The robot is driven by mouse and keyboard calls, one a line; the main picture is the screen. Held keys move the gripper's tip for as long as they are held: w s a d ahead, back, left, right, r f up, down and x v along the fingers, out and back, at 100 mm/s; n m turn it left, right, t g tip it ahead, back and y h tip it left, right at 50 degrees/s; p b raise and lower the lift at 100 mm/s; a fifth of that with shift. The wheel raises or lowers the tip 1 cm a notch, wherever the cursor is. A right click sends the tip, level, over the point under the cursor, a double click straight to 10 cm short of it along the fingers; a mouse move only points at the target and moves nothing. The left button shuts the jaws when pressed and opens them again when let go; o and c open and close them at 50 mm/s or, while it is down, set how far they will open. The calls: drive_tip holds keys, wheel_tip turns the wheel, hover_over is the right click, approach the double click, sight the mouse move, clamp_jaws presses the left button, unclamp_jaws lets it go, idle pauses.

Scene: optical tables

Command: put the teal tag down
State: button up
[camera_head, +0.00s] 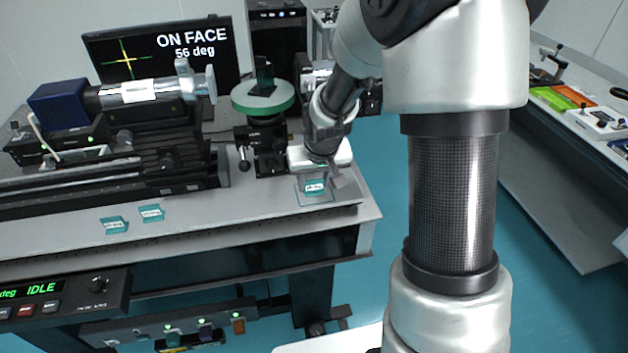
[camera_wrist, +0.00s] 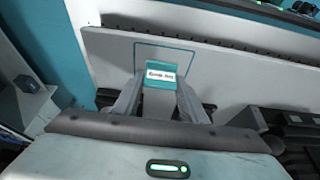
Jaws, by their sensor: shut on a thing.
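The teal tag (camera_head: 315,187) with a white label is at the right end of the optical table (camera_head: 250,212), within a thin outlined square (camera_head: 330,197). In the wrist view the tag (camera_wrist: 161,75) sits between my two fingertips, in front of the teal-outlined square (camera_wrist: 186,54). My gripper (camera_wrist: 158,88) is shut on the tag; it also shows in the head view (camera_head: 326,178). I cannot tell whether the tag touches the table. Two other teal tags lie further left on the table, one (camera_head: 114,225) near the front and one (camera_head: 151,212) beside it.
A long rail with a cylindrical instrument (camera_head: 150,92) fills the left rear. A screen (camera_head: 160,50) reads "ON FACE 56 deg". The table's front strip between the tags and outlined square is clear.

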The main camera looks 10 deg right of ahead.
drive_tip(key=shift+f, duration=0.2)
drive_tip(key=o, duration=1)
drive_tip(key=shift+r, duration=0.1)
